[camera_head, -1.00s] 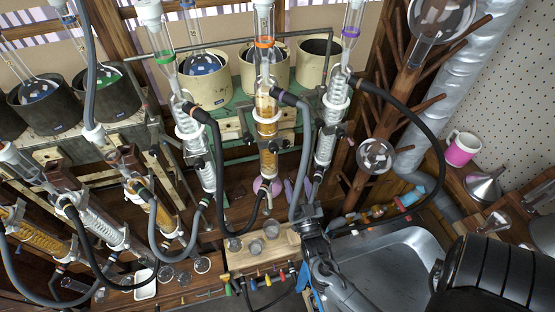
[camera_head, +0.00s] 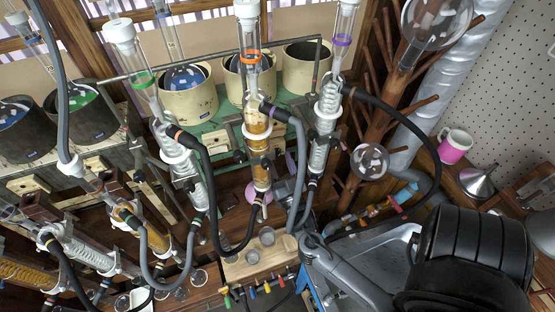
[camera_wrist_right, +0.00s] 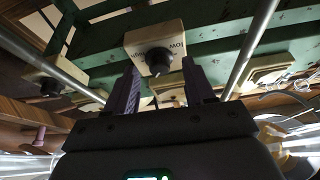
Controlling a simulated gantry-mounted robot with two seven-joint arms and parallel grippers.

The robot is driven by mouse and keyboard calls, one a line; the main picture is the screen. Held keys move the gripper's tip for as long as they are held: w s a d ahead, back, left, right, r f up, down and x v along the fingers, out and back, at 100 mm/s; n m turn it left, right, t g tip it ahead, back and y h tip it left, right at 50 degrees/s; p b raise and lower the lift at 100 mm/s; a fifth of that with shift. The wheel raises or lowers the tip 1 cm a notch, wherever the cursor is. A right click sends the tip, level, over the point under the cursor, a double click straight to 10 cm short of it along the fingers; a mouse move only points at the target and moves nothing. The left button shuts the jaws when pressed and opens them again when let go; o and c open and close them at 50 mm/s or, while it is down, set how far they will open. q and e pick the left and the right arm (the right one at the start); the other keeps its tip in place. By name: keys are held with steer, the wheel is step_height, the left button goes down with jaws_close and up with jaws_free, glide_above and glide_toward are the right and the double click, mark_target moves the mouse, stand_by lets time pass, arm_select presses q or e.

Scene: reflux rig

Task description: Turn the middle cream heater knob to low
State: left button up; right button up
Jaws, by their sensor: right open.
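The middle cream heater (camera_head: 234,82) stands on the green bench between two other cream heaters, partly hidden by the glass condenser in front. In the right wrist view, a black knob (camera_wrist_right: 158,62) sits on a cream control box (camera_wrist_right: 137,42) with lettering that appears to include "LOW". I cannot tell for sure which heater this box belongs to. My right gripper (camera_head: 287,168) is below the bench, behind the condensers and hoses. Its purple fingers (camera_wrist_right: 160,88) are open and empty, one each side of the knob in the picture, apparently short of it. My left gripper is not in view.
An amber-filled condenser (camera_head: 257,125) and grey hoses (camera_head: 299,160) hang close around my right arm. A wooden block (camera_head: 258,262) with small cups sits below. A metal sink (camera_head: 370,262) lies at the right. More cream boxes (camera_wrist_right: 270,70) flank the knob in the wrist view.

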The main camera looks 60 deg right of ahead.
jaws_close()
steer(key=n+p, duration=0.1)
steer(key=n+y+p, duration=0.1)
steer(key=n, duration=0.1)
steer(key=shift+s+d+r+t, duration=0.1)
steer(key=shift+r+t, duration=0.1)
steer(key=shift+t, duration=0.2)
steer(key=shift+f+n+y+p, duration=0.2)
steer(key=shift+n+y+p, duration=0.1)
steer(key=shift+n+y, duration=0.25)
jaws_free()
